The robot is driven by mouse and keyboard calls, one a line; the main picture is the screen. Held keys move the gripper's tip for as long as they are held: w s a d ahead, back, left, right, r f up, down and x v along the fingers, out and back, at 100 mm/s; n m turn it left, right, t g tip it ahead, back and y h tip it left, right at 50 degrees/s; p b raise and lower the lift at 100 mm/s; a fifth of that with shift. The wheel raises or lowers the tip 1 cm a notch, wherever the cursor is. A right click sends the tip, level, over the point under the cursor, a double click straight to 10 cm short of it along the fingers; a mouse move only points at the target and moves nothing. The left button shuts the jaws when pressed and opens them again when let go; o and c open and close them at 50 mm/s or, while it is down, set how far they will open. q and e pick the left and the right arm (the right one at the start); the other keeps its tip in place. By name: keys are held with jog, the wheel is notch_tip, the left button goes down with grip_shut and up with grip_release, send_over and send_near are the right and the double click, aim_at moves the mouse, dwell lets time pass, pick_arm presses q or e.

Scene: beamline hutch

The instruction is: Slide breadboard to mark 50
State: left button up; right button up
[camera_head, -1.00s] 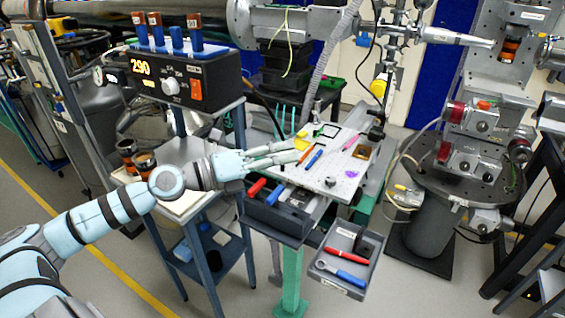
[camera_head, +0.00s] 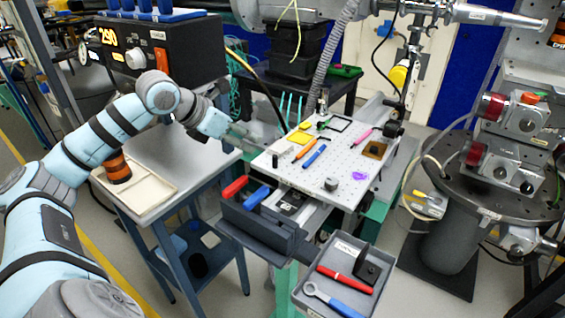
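The breadboard (camera_head: 345,168) is a pale perforated plate in the centre of the head view. It rests on a grey rail (camera_head: 371,109) that shows past its far side; marks on the rail are too small to read. On the plate lie an orange pen, a blue pen, a pink pen, a yellow piece, a grey knob, a purple piece and a brown square. My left gripper (camera_head: 252,136) is just left of the plate, with its pale fingers apart and nothing seen between them. Whether it touches the plate's edge is unclear. My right gripper is out of view.
A dark drawer-like tray (camera_head: 262,225) with red and blue handles sits before the breadboard. A grey tray (camera_head: 318,290) with tools is at front. A side table (camera_head: 190,160) bears a beige tray (camera_head: 160,197) and a black controller (camera_head: 168,48) reading 290. A round stage (camera_head: 470,190) stands right.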

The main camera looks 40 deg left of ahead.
aim_at(274, 156)
pick_arm(q)
jog(key=p+x, duration=0.3)
jog(key=x, duration=1.1)
jog(key=shift+w+a+f+p, duration=0.15)
jog(key=shift+w+f+p, duration=0.05)
jog(key=shift+f+p, duration=0.2)
jog(key=shift+c, duration=0.4)
grip_shut()
jog(key=shift+a, duration=0.1)
